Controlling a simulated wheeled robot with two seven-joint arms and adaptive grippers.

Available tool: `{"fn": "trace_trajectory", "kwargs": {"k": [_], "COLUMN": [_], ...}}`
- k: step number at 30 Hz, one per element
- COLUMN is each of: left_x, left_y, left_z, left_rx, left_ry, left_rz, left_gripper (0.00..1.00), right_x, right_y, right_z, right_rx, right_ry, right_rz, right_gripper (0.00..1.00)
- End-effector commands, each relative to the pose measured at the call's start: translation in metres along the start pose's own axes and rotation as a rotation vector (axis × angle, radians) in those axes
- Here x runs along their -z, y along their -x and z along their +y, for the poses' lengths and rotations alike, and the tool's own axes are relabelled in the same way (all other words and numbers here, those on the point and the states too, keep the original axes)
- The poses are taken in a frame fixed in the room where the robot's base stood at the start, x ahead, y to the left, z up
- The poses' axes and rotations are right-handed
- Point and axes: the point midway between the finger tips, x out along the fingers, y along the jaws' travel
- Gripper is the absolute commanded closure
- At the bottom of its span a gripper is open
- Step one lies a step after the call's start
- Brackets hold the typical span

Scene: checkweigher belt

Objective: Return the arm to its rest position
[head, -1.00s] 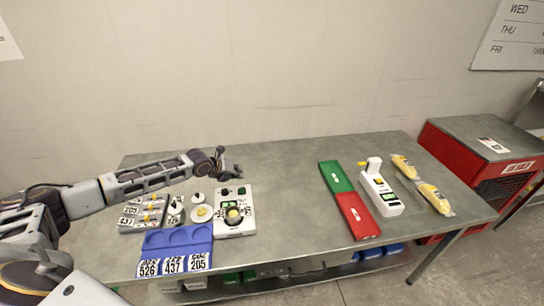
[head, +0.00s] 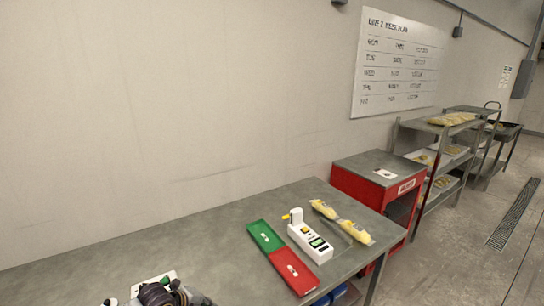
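Part of my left arm shows at the bottom edge, with a dark rounded wrist joint over the table (head: 225,235). My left gripper (head: 195,298) is only partly in view there, cut off by the frame edge, and its finger state cannot be made out. Nothing is seen held in it. My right gripper is not in view.
A green tray (head: 262,234) and a red tray (head: 294,273) lie end to end beside a white device (head: 312,243). Two yellow packs (head: 355,231) lie to its right. A red cabinet (head: 350,184) and shelving (head: 440,150) stand beyond. The table's left part is bare.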

Motion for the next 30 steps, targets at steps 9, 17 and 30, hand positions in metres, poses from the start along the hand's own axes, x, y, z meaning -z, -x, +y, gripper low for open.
{"fn": "trace_trajectory", "kwargs": {"k": [9,17,30], "left_x": [0.074,0.109,0.127], "left_y": [0.005,0.022,0.066], "left_z": [0.008,0.019,0.058], "left_rx": [-0.031,-0.058,-0.098], "left_ry": [0.329,0.639,1.243], "left_rz": [0.026,-0.003,-0.153], "left_gripper": [1.00,1.00,1.00], "right_x": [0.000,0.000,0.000], "right_y": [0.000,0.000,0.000], "right_z": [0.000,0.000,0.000], "right_rx": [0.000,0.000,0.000], "right_ry": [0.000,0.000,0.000], "right_rz": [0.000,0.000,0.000], "right_gripper": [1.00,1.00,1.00]}}
